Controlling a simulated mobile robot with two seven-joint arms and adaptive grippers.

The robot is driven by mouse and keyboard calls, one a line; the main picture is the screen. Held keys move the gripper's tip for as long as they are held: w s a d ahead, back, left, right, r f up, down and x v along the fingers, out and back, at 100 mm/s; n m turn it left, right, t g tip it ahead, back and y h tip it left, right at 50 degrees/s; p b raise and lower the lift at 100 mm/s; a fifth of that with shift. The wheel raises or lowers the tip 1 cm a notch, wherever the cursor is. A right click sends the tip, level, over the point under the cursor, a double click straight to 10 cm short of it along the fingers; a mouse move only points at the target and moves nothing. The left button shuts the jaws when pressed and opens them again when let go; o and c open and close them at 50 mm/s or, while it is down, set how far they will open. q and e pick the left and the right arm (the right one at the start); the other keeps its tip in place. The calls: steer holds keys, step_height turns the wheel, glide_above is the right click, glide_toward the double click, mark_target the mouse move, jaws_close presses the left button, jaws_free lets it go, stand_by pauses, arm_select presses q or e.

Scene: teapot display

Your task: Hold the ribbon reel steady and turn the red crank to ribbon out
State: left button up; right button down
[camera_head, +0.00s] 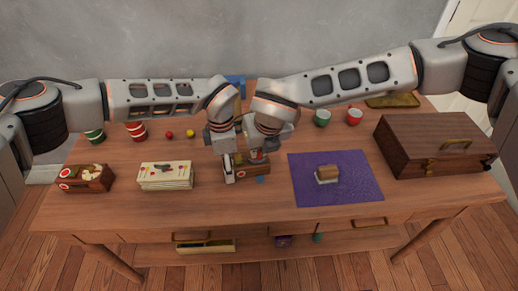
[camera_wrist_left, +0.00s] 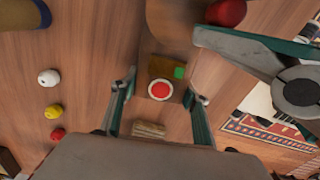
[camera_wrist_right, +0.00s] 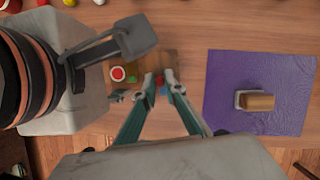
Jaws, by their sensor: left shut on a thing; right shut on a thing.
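The ribbon reel, a small wooden box (camera_head: 248,172), stands on the table in front of both wrists. Its red-and-white disc (camera_wrist_left: 160,90) and green patch show in the left wrist view. My left gripper (camera_wrist_left: 162,103) is shut on the reel, one finger on each side of it. My right gripper (camera_wrist_right: 165,79) is shut at the red crank (camera_wrist_right: 158,78), beside a small blue piece (camera_wrist_right: 163,91). In the head view the red crank (camera_head: 257,154) is mostly covered by the right gripper (camera_head: 258,150). The exact grip on it is partly hidden.
A purple mat (camera_head: 335,194) with a stamp-like block (camera_head: 327,174) lies right. A brown case (camera_head: 435,146) stands farther right. Cups and small balls stand behind.

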steer(key=n, duration=0.1)
steer(key=d+n+y, duration=0.1)
steer(key=n, duration=0.1)
steer(key=shift+w+n, duration=0.2)
steer(key=shift+n, duration=0.1)
steer(key=n, duration=0.1)
steer(key=n+g+y, duration=0.1)
steer(key=n, duration=0.2)
steer(key=shift+w+d+n+g+y, duration=0.3)
steer(key=shift+w+d, duration=0.05)
steer(key=n, duration=0.2)
steer(key=w+n+g, duration=0.1)
steer(key=n, duration=0.1)
steer(key=shift+d+g+y, duration=0.2)
steer(key=shift+g+y, duration=0.1)
steer(key=shift+w+n+g, duration=0.2)
steer(key=shift+n+g, duration=0.15)
steer(key=shift+n, duration=0.65)
steer(key=shift+w+n+g, duration=0.2)
steer(key=shift+n+g, duration=0.15)
steer(key=shift+n, duration=0.65)
steer(key=c, duration=2.1)
jaws_free()
steer(key=shift+r, duration=0.1)
